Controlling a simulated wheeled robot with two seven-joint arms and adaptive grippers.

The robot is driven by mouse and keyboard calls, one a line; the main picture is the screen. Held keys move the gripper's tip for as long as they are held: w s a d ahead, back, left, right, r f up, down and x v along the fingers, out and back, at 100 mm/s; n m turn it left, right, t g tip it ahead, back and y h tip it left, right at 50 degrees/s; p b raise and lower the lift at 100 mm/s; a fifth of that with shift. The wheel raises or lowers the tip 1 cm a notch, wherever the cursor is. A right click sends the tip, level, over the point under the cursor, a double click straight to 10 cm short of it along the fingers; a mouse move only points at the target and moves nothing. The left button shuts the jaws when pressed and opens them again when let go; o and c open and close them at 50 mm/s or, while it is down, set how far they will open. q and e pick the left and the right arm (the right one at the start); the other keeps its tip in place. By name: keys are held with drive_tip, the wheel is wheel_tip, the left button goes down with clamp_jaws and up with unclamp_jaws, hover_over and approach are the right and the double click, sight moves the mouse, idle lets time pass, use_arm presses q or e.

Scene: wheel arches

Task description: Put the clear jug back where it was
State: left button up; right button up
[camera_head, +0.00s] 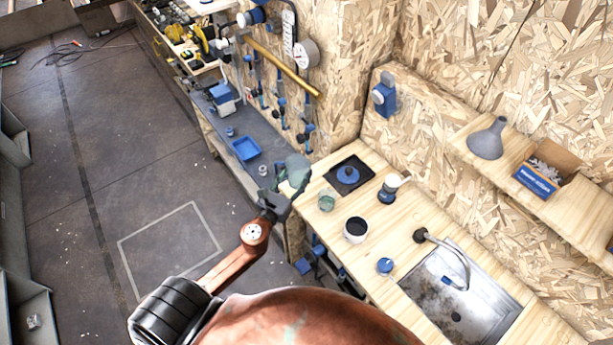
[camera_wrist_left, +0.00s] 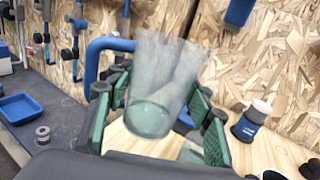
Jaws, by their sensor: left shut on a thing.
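The clear jug (camera_head: 298,168) is a see-through, slightly green vessel, held in the air near the left end of the wooden counter (camera_head: 400,225). My left gripper (camera_head: 279,197) is shut on the jug. In the left wrist view the jug (camera_wrist_left: 160,85) stands roughly upright between the green-padded fingers (camera_wrist_left: 155,125). A blue curved bar (camera_wrist_left: 98,55) shows at its left side; I cannot tell whether it is the jug's handle. My right gripper is not in view.
On the counter are a small greenish glass (camera_head: 326,201), a black square plate (camera_head: 347,174) with a blue-topped item, a dark jar (camera_head: 389,191), a dark-filled cup (camera_head: 355,231), a blue item (camera_head: 385,266) and a sink (camera_head: 460,290). A blue tray (camera_head: 246,148) lies on the grey bench.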

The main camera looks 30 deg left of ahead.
use_arm(q)
drive_tip(key=w+f+b, duration=0.1)
drive_tip(key=w+f, duration=0.1)
drive_tip(key=w+f+b, duration=0.1)
drive_tip(key=w+f, duration=0.1)
drive_tip(key=w, duration=0.1)
drive_tip(key=w+a+f+b, duration=0.1)
drive_tip(key=w+f+b, duration=0.1)
drive_tip(key=f, duration=0.1)
drive_tip(key=shift+w, duration=0.2)
drive_tip(key=f+b, duration=0.3)
drive_tip(key=shift+w+f, duration=0.2)
drive_tip(key=shift+f, duration=0.05)
drive_tip(key=shift+r, duration=0.15)
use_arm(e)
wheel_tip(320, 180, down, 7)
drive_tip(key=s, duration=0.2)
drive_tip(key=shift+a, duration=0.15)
use_arm(q)
drive_tip(key=o, duration=1.2)
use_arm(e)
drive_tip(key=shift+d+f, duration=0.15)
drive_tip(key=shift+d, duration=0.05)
use_arm(q)
drive_tip(key=shift+o, duration=0.2)
drive_tip(key=shift+f, duration=0.2)
